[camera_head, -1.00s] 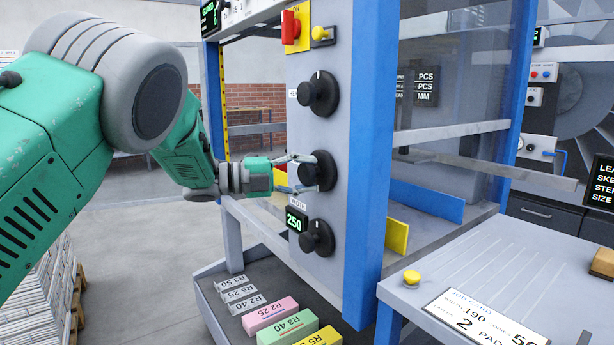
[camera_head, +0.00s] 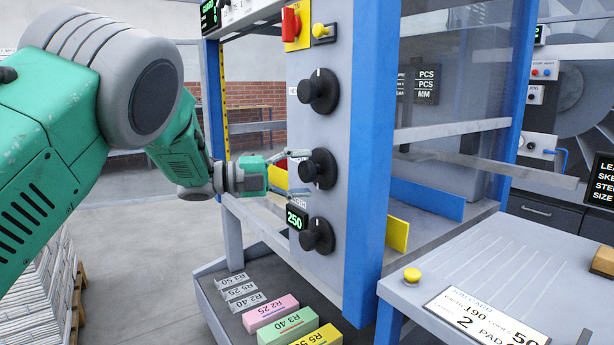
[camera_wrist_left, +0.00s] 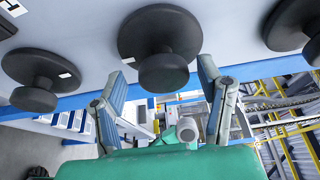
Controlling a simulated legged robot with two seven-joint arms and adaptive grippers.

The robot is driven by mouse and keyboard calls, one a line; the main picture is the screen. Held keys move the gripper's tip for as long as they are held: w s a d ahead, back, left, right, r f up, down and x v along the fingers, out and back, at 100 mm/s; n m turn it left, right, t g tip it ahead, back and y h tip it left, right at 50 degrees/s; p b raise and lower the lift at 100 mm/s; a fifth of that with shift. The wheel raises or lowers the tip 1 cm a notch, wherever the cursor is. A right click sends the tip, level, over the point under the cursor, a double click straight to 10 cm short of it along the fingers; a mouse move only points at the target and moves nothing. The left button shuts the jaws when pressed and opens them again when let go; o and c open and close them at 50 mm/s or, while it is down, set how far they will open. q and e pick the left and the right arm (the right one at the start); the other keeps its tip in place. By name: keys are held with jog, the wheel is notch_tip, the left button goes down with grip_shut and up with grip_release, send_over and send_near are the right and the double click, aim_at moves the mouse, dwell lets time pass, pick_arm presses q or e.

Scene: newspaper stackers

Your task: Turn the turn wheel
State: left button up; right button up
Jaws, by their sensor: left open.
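Three black round turn wheels sit one above another on the grey machine panel: an upper one (camera_head: 319,91), a middle one (camera_head: 319,169) and a lower one (camera_head: 318,236). My left gripper (camera_head: 291,176) is open and empty just left of the middle wheel, its fingers pointing at it. In the left wrist view, the middle wheel (camera_wrist_left: 163,62) is ahead of the two spread fingers (camera_wrist_left: 163,80), with visible space between them and its hub. Other wheels show at its left (camera_wrist_left: 38,80) and right (camera_wrist_left: 292,24). My right gripper is not in view.
A green display (camera_head: 296,217) reading 250 is beside the lower wheel. A red switch (camera_head: 291,25) and yellow button (camera_head: 320,31) are above. A blue post (camera_head: 369,160) edges the panel at right. Coloured blocks (camera_head: 288,325) lie on a low shelf below.

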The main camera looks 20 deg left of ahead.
pick_arm(q)
jog(key=v, duration=1.1)
jog(key=shift+f, duration=0.2)
